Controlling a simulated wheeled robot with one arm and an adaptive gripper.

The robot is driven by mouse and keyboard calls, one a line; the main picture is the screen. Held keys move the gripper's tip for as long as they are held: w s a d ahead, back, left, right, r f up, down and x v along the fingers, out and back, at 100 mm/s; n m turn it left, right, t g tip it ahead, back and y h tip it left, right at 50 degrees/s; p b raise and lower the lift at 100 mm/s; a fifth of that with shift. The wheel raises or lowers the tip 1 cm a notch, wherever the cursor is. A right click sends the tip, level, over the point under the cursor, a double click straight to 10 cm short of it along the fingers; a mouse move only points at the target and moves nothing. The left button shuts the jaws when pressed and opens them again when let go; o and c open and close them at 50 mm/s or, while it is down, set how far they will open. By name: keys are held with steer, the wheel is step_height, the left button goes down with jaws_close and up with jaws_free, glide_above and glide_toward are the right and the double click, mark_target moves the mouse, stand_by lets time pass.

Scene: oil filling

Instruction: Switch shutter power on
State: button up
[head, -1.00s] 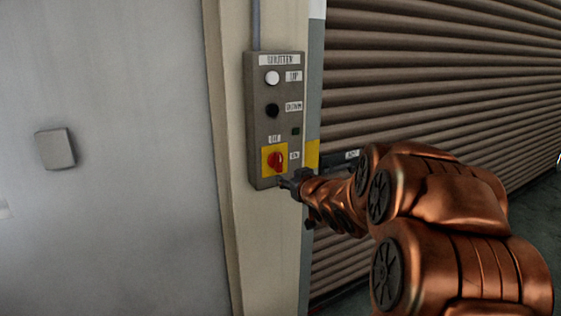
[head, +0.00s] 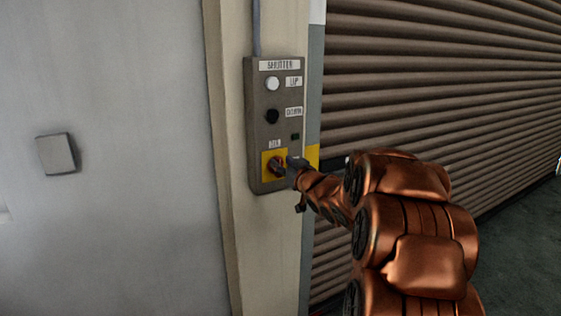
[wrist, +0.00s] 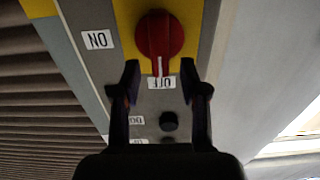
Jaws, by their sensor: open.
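The grey shutter control box (head: 254,130) is on the pillar. Its red rotary knob (head: 274,165) sits on a yellow plate (head: 268,184) at the bottom. In the wrist view, which shows the box upside down, the white mark on the knob (wrist: 155,36) points to the OFF label (wrist: 161,83). The ON label (wrist: 97,40) is off to its side. My gripper (head: 287,167) is at the knob and partly covers it. In the wrist view my gripper (wrist: 160,74) is open, its fingers apart on either side of the knob's line. Contact cannot be told.
Above the knob are a white UP button (head: 272,84), a black DOWN button (head: 272,116) and a small dark lamp (head: 295,137). The ribbed shutter (head: 430,60) is on the right. A grey wall with a square plate (head: 57,153) is on the left.

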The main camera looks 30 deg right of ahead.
steer(key=shift+w+r, duration=0.1)
steer(key=shift+w, duration=0.65)
jaws_close()
